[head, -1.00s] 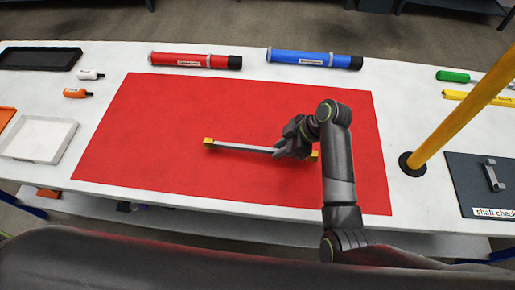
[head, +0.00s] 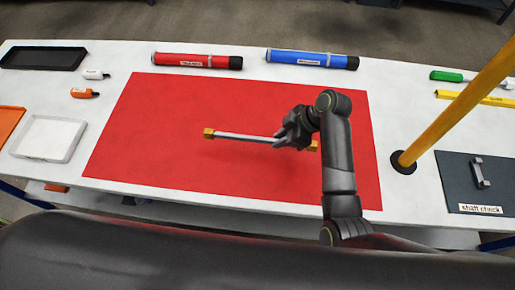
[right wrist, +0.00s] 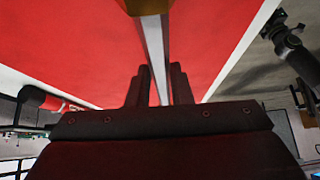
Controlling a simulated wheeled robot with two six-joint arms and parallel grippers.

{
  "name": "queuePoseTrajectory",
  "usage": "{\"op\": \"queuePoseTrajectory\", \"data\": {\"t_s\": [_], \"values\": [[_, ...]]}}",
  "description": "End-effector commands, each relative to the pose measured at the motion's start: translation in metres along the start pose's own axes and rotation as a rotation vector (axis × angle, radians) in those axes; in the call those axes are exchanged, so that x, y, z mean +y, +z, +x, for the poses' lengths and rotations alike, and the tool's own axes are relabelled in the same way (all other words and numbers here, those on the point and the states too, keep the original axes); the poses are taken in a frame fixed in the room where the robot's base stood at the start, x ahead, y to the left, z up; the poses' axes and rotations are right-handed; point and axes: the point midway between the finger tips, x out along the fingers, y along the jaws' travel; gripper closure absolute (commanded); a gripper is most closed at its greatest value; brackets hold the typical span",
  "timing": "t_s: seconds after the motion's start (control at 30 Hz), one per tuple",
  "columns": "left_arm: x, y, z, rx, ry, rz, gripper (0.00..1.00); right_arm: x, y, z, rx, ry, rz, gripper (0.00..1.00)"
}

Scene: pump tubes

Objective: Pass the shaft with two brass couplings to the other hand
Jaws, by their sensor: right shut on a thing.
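The shaft (head: 245,137) is a thin silver-grey rod with a square brass coupling (head: 209,133) at its left end and another brass coupling (head: 313,146) at its right end. My right gripper (head: 285,140) is shut on the shaft nearer its right end, over the red mat (head: 150,140). In the right wrist view the shaft (right wrist: 154,50) runs between the two dark fingers (right wrist: 158,88), and one coupling (right wrist: 143,6) shows at the top edge. My left gripper is not in view.
A red tube (head: 195,61) and a blue tube (head: 305,58) lie along the table's back. A yellow post (head: 450,105) stands at the right, beside a dark shaft check board (head: 460,190). Trays (head: 50,138) and small bottles (head: 85,93) are at the left. The mat's left half is clear.

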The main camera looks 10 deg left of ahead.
Motion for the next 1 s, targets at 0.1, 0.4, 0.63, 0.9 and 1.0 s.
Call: {"op": "queuePoseTrajectory", "data": {"t_s": [0.1, 0.4, 0.63, 0.9, 1.0], "values": [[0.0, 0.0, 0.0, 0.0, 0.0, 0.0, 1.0, 0.001, -0.001, -0.001, 0.003, 0.002, -0.002, 1.0], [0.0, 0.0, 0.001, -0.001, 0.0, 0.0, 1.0, 0.003, 0.004, -0.008, 0.0, 0.018, 0.016, 1.0], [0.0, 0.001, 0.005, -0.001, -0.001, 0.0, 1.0, 0.015, 0.031, -0.067, 0.001, 0.123, 0.155, 1.0], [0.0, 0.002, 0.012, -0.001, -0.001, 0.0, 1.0, 0.0, 0.054, -0.161, 0.006, 0.247, 0.331, 1.0], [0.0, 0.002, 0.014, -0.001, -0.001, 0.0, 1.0, -0.015, 0.058, -0.189, 0.006, 0.277, 0.377, 1.0]]}}
